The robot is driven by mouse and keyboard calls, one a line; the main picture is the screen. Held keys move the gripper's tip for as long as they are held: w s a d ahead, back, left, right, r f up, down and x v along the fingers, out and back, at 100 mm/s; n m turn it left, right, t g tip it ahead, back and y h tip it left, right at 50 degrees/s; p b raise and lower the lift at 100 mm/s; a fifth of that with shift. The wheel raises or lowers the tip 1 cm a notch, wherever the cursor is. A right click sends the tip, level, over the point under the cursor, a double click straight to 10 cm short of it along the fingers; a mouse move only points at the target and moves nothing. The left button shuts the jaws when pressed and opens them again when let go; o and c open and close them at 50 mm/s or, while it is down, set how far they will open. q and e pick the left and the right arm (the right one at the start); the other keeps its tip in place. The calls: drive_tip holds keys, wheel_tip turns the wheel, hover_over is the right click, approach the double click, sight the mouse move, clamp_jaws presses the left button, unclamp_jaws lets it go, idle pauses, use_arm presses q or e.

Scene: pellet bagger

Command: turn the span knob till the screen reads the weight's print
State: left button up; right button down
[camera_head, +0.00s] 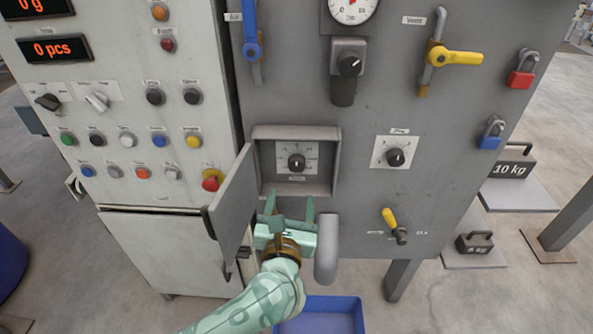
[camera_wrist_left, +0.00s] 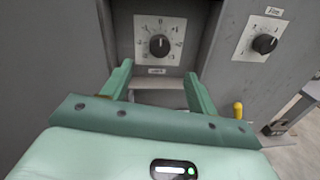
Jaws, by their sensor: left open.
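A black knob (camera_head: 297,162) on a white dial plate sits inside a recessed box (camera_head: 329,165) in the grey panel; its small label is too blurred to read. The box's door (camera_head: 233,205) hangs open to the left. My left gripper (camera_head: 290,203) is open, below and in front of the knob, not touching it. In the left wrist view the knob (camera_wrist_left: 159,45) is beyond and between the fingers, its pointer near the top. The upper screen (camera_head: 35,8) reads 0 g. Weights marked 10 kg (camera_head: 510,168) and apparently 5 kg (camera_head: 475,242) rest on plates at right.
A second dial knob (camera_head: 395,157) is right of the box. A yellow-handled lever (camera_head: 392,222) sits lower right, and a grey rounded piece (camera_head: 326,248) projects right of my gripper. Buttons fill the left cabinet. A blue bin (camera_head: 320,314) is below.

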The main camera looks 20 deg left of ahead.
sight(296, 167)
use_arm(q)
drive_tip(key=b+x, duration=0.2)
drive_tip(key=x, duration=0.8)
drive_tip(key=shift+w+a, duration=0.15)
drive_tip(key=shift+w, duration=0.15)
drive_tip(key=c, duration=1)
